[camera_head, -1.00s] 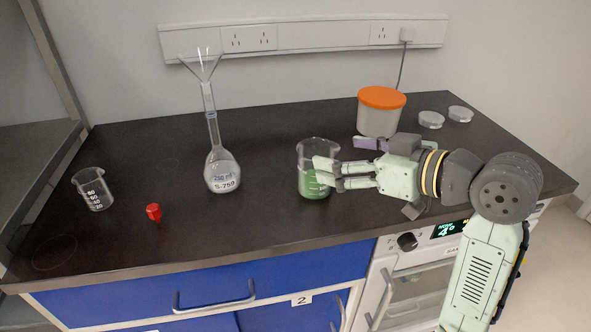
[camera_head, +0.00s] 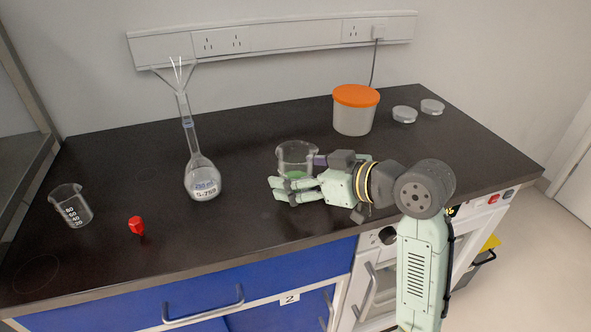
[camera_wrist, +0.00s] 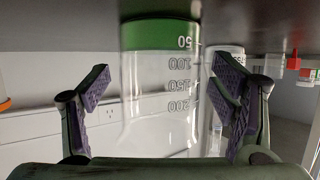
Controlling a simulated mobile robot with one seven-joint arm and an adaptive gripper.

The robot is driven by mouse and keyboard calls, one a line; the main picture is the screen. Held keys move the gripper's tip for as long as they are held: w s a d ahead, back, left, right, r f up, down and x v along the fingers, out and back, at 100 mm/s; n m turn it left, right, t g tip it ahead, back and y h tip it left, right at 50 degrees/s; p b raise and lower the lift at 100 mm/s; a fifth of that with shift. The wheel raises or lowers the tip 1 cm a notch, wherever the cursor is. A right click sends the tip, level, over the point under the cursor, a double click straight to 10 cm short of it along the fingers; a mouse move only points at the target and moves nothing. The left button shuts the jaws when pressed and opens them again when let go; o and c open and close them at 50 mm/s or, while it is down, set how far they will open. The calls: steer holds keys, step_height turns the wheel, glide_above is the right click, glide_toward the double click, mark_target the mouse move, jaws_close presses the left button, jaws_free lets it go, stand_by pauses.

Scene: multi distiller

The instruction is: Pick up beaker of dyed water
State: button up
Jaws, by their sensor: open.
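The beaker of dyed water (camera_head: 297,156) stands on the dark bench, clear glass with green liquid at its bottom. In the head view my gripper (camera_head: 296,183) is at the beaker, and its fingers hide much of the lower part. In the wrist view, which looks upside down, the beaker (camera_wrist: 160,85) stands between the two open fingers (camera_wrist: 165,92), with a gap visible on each side. Its graduation marks and the green liquid show clearly.
A volumetric flask (camera_head: 202,178) with a funnel stands left of the beaker. An empty beaker (camera_head: 72,208) and a red stopper (camera_head: 136,225) are farther left. An orange-lidded tub (camera_head: 355,112) and two clear dishes (camera_head: 404,114) stand behind to the right.

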steer(key=shift+w+a+f, duration=0.25)
steer(key=shift+w+a, duration=0.05)
steer(key=shift+a, duration=0.1)
steer(key=c, duration=1.4)
